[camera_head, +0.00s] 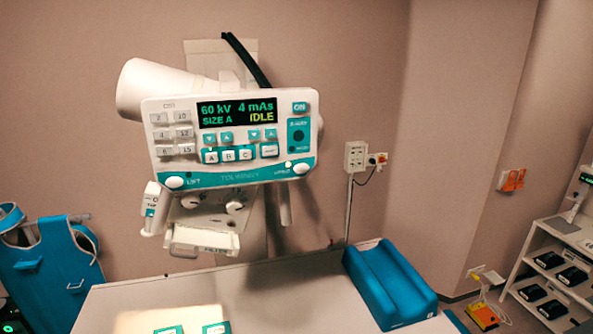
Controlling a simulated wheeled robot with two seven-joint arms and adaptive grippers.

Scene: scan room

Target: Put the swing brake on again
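The white and teal control head (232,137) of the X-ray unit hangs over the table, slightly tilted. Its display (237,112) reads 60 kV, 4 mAs, SIZE A and IDLE. On its lower teal strip a round white knob (174,183) at the left is labelled LIFT. Another round white knob (301,168) sits at the right end, beside a small label that looks like SWING but is hard to read. I cannot tell whether either brake is on. Neither of my grippers is in view.
Below the head hang a white handset (152,208) and a tray-like part (201,241). The white table (270,290) carries a blue trough-shaped cushion (388,284) at the right. A blue apron (48,268) hangs at the left. A shelf rack (556,262) stands at the far right.

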